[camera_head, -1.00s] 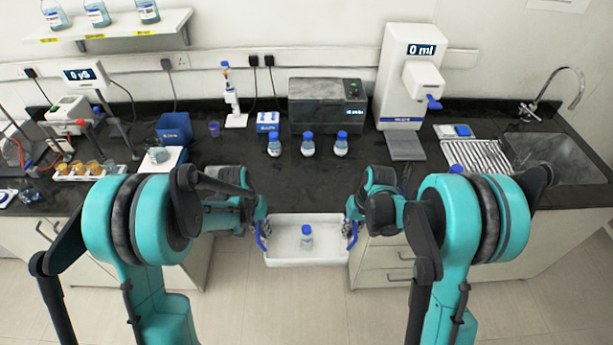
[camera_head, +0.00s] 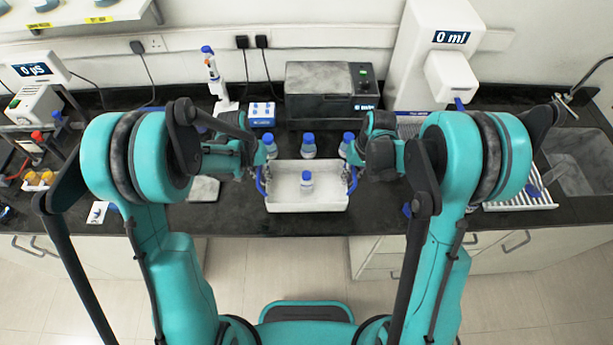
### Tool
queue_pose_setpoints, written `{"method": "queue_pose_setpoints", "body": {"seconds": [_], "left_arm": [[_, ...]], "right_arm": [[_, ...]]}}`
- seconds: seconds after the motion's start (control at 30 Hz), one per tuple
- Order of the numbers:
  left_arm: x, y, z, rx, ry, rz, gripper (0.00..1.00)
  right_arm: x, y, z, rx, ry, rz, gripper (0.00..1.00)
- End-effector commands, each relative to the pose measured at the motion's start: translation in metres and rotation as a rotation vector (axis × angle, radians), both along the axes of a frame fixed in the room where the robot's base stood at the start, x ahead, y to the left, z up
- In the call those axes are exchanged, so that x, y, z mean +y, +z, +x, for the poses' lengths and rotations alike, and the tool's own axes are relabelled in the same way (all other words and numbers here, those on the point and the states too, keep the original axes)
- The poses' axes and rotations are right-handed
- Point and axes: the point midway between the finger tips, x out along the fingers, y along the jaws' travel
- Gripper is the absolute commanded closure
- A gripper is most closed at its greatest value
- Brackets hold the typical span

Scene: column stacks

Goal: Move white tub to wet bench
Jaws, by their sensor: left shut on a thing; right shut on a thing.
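The white tub (camera_head: 306,202) is a shallow tray with blue handles at its left and right ends. One blue-capped bottle (camera_head: 307,182) stands upright inside it. My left gripper (camera_head: 261,180) is shut on the left handle and my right gripper (camera_head: 350,178) is shut on the right handle. The tub looks level, over the front part of the black bench (camera_head: 240,215). I cannot tell whether its base touches the bench top. The sink (camera_head: 578,175) is at the far right of the bench.
Several blue-capped bottles (camera_head: 308,147) stand just behind the tub. A grey box device (camera_head: 320,90) and a dispenser reading 0 ml (camera_head: 430,60) stand behind them. A white drying rack (camera_head: 515,195) lies left of the sink. A pale plate (camera_head: 203,189) lies left of the tub.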

Motion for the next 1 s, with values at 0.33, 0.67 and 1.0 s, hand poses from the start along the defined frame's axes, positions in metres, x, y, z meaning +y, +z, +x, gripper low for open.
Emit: {"method": "queue_pose_setpoints", "body": {"seconds": [0.33,0.67,1.0], "left_arm": [[-0.006,0.001,-0.001,0.000,-0.007,-0.011,1.00],[-0.006,-0.006,-0.001,0.000,-0.007,-0.011,1.00],[-0.006,-0.028,-0.001,0.000,-0.007,-0.011,1.00]], "right_arm": [[0.006,0.001,-0.001,0.001,0.008,0.011,1.00],[0.006,-0.006,-0.001,0.001,0.008,0.011,1.00],[0.006,-0.028,-0.001,0.001,0.008,0.011,1.00]]}}
